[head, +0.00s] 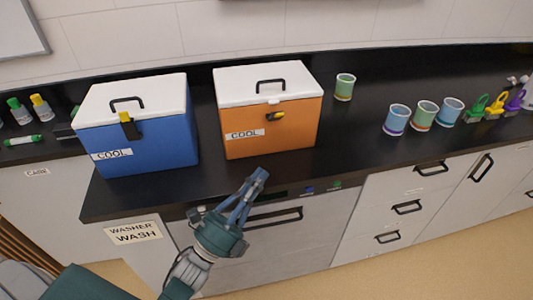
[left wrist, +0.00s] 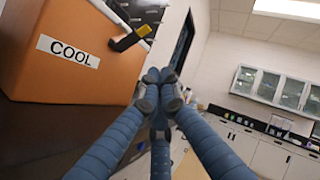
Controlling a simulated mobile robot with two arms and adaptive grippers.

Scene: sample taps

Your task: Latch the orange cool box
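The orange cool box (head: 270,130) stands on the black counter with its white lid (head: 265,82) down. Its black latch with a yellow end (head: 276,115) is on the front face below the lid edge, lying sideways with the yellow end to the right. In the left wrist view the box (left wrist: 75,50) fills the upper left, and the latch (left wrist: 130,38) sticks out from its face. My left gripper (head: 260,175) is in front of and below the box, apart from the latch. Its fingertips (left wrist: 160,76) are together with nothing between them. My right gripper is out of view.
A blue cool box (head: 150,145) stands to the left, its latch (head: 129,124) upright against the lid edge. A green cup (head: 345,87) is behind right; several cups (head: 424,115) and coloured clips (head: 495,106) stand farther right.

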